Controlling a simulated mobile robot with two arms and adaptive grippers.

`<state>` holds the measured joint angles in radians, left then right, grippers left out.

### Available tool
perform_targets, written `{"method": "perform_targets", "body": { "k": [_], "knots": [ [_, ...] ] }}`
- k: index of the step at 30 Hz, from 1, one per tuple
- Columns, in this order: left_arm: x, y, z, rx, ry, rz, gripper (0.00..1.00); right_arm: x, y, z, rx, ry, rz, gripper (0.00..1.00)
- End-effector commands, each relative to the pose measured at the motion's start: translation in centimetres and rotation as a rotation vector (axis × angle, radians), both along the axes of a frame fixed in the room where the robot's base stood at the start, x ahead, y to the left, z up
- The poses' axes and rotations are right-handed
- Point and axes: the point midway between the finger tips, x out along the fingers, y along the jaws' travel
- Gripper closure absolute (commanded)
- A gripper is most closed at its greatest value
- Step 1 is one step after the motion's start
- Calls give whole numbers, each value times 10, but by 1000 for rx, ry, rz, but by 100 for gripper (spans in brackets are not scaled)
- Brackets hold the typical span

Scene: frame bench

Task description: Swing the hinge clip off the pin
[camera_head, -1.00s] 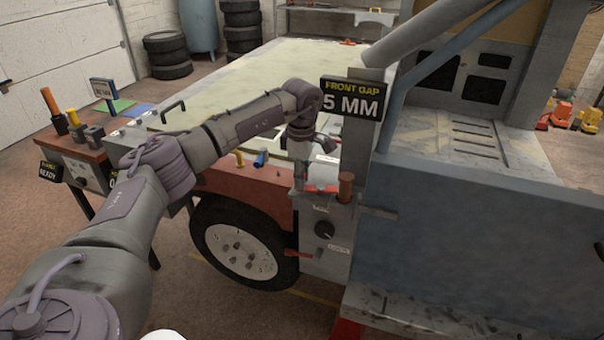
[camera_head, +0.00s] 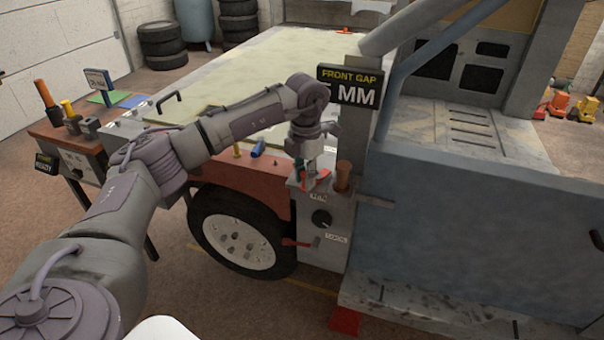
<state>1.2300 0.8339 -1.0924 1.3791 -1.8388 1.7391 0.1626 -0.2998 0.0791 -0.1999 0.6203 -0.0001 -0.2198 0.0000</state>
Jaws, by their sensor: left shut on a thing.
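My left gripper (camera_head: 307,180) points down at the top of the grey box on the vehicle's front corner. It is shut on a small part there, apparently the hinge clip, which the fingers mostly hide. A small red piece (camera_head: 322,174) shows right beside the fingers. A copper-brown upright pin (camera_head: 343,175) stands just right of the gripper, apart from the fingers. Whether the clip still sits around a pin cannot be made out. My right gripper is not in view.
A black "FRONT GAP" sign (camera_head: 350,76) stands close to my left wrist, which covers part of it. A blue panel (camera_head: 480,240) rises at the right. A side table (camera_head: 70,137) stands left.

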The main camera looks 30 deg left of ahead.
Motion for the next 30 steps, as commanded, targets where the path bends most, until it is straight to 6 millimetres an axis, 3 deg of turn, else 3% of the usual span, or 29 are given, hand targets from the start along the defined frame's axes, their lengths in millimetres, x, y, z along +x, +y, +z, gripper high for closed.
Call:
{"method": "perform_targets", "body": {
  "k": [12, 29, 30],
  "knots": [
    [0, -9, 1, 0, -3, 197, 100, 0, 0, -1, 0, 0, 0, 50],
    [1, -10, 1, -1, -4, 226, 100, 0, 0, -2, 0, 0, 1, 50],
    [0, -10, 1, -1, -4, 226, 70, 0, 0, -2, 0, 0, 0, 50]
  ]
}}
